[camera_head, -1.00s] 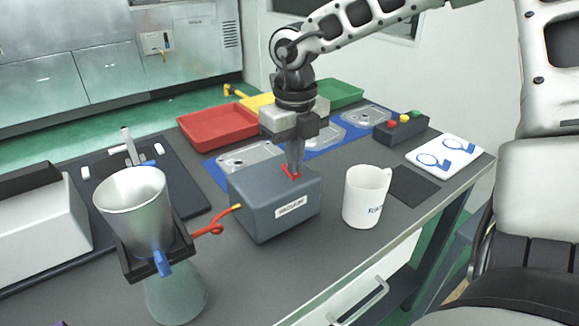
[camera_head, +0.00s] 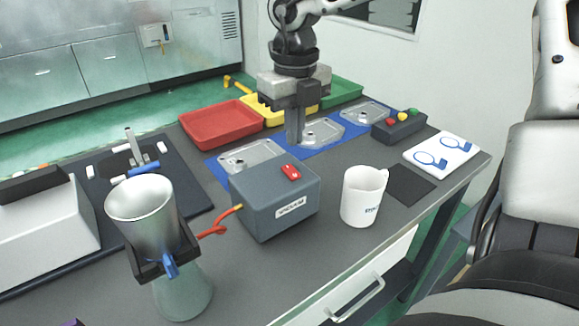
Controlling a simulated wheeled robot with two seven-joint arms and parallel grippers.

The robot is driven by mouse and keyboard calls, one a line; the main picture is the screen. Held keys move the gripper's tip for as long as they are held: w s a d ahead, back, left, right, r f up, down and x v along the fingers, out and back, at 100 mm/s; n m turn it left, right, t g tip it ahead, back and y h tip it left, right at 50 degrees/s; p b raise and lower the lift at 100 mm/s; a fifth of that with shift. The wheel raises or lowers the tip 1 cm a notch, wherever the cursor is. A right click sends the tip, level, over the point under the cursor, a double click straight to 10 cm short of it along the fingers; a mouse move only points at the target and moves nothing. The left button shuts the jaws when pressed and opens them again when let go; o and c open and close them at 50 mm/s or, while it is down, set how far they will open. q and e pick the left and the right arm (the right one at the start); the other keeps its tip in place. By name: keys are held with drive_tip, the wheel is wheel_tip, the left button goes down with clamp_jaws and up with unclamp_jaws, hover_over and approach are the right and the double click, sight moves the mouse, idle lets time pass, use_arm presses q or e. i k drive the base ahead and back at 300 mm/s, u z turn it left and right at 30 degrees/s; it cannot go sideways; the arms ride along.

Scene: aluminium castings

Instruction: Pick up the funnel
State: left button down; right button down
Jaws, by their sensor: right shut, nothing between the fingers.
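The funnel (camera_head: 145,212) is a grey metal cup, wide at the top. It sits upright in a dark holder (camera_head: 184,256) above a pale green glass flask (camera_head: 183,293), at the front left of the table. Its lower end is hidden by the holder. My right gripper (camera_head: 295,140) points down behind the vacuum box, far to the right of the funnel, above the blue mat. Its fingers are shut and empty. My left gripper is not in view.
The grey vacuum box (camera_head: 268,215) has a red switch (camera_head: 291,172) on top and an orange hose (camera_head: 215,230) towards the flask holder. A white mug (camera_head: 361,199) stands right of it. Red (camera_head: 220,128) and yellow (camera_head: 268,112) trays and castings (camera_head: 250,157) lie behind.

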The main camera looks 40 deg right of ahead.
sight(143, 207)
drive_tip(key=k, duration=1.5)
